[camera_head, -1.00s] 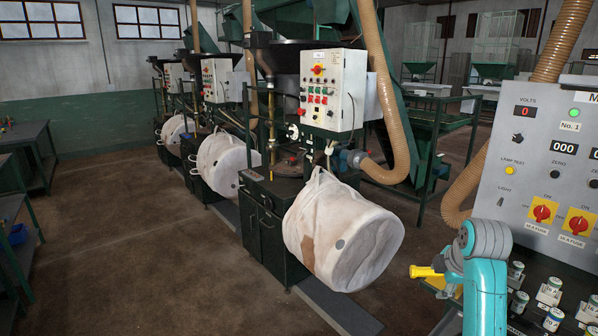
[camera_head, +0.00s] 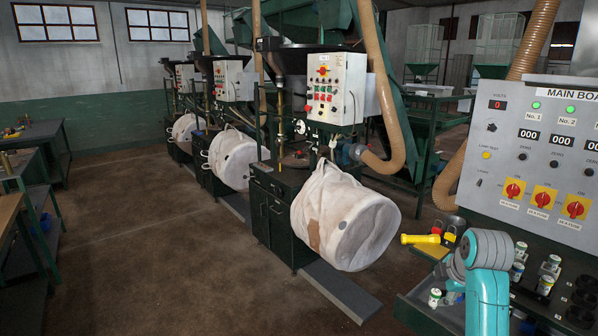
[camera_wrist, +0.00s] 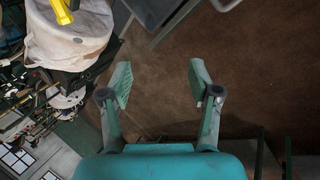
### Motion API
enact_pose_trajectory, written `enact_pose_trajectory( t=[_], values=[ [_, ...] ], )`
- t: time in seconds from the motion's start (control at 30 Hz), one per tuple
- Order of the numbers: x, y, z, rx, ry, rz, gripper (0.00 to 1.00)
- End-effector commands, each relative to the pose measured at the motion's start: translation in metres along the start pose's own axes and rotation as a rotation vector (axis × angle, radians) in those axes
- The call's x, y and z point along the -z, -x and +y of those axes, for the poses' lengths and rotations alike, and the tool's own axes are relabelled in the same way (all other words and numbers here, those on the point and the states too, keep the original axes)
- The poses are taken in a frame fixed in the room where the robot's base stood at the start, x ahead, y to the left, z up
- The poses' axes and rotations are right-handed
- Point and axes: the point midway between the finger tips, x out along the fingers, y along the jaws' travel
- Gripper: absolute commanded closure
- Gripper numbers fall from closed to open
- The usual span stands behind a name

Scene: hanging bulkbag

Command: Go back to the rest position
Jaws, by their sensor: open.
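My gripper (camera_wrist: 160,83) is open and empty in the wrist view, its two fingers well apart over brown floor. In the head view only a teal and grey part of my arm shows at the lower right, in front of the control bench; the fingers are not visible there. The nearest white bulk bag (camera_head: 345,217) hangs tilted on its green machine, to the left of my arm. A white bag (camera_wrist: 68,35) also shows at the upper left of the wrist view, apart from the fingers.
The main board panel (camera_head: 540,150) stands at the right. A yellow torch (camera_head: 420,239) and padlocks (camera_head: 448,237) lie beside my arm. An open drawer (camera_head: 425,315) juts out below. Work tables (camera_head: 35,135) line the left. The floor (camera_head: 150,240) between is clear.

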Motion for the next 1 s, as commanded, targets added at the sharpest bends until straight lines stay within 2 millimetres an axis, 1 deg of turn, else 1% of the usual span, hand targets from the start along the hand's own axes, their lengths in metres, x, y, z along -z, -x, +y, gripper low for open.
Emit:
enact_pose_trajectory(
  t=[0.03,0.2,0.37,0.47,0.57,0.67,0.8,0.87,1.0],
  values=[
    [0.001,-0.005,-0.005,-0.001,-0.008,0.0,0.38],
    [0.005,-0.019,-0.019,-0.017,-0.041,0.002,0.38],
    [0.011,-0.038,-0.038,-0.037,-0.085,0.004,0.38],
    [0.016,-0.051,-0.053,-0.055,-0.118,0.007,0.38],
    [0.021,-0.066,-0.074,-0.074,-0.162,0.011,0.38],
    [0.029,-0.084,-0.104,-0.101,-0.221,0.018,0.38],
    [0.04,-0.106,-0.15,-0.147,-0.316,0.034,0.38],
    [0.044,-0.113,-0.17,-0.168,-0.356,0.042,0.38],
    [0.054,-0.122,-0.218,-0.212,-0.45,0.065,0.38]
  ],
)
